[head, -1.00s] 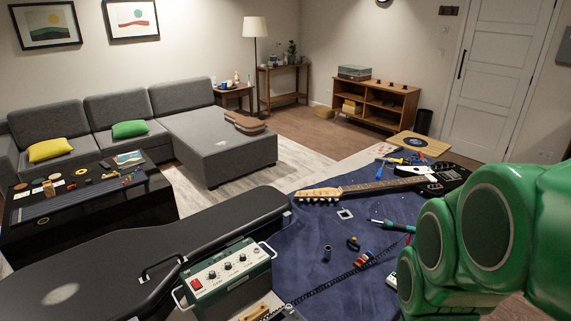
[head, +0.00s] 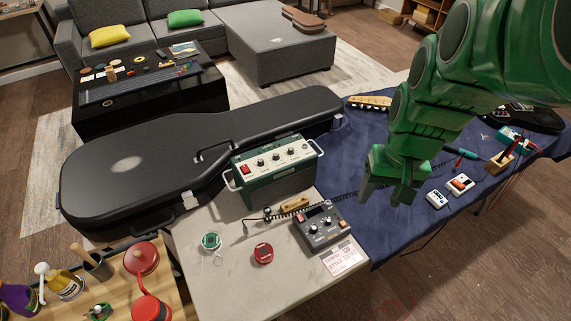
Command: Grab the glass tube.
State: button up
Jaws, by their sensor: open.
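I cannot make out a glass tube in the head view. My gripper (head: 386,192) is in front of the blue cloth (head: 352,222) on the workbench, pointing down with its jaws apart. No object shows between its fingers. My green arm and gripper cover the middle of the cloth, where a small dark upright cylinder stood in the earlier view. I cannot tell whether that cylinder is the glass tube.
A green amplifier (head: 276,178) and a grey pedal (head: 320,226) stand left of my gripper. A black guitar case (head: 190,150) lies behind. Small white pedals (head: 437,199) and a screwdriver-like tool (head: 462,153) lie to the right. Bare bench (head: 226,285) lies in front.

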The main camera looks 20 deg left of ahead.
notch_tip(320, 180, down, 8)
jog(key=w+a+n+h, duration=0.2)
jog(key=w+n+h, duration=0.1)
jog(key=n+h, duration=0.25)
jog(key=n+t, duration=1.3)
jog(key=n, duration=1.2)
send_near(264, 214)
jog(key=shift+w+d+r+y, duration=0.15)
jog(key=shift+w+d+y, duration=0.1)
jog(key=shift+w+d, duration=0.3)
jog(key=shift+x, duration=3.8)
jog(key=shift+a, duration=0.1)
jog(key=c, duration=0.9)
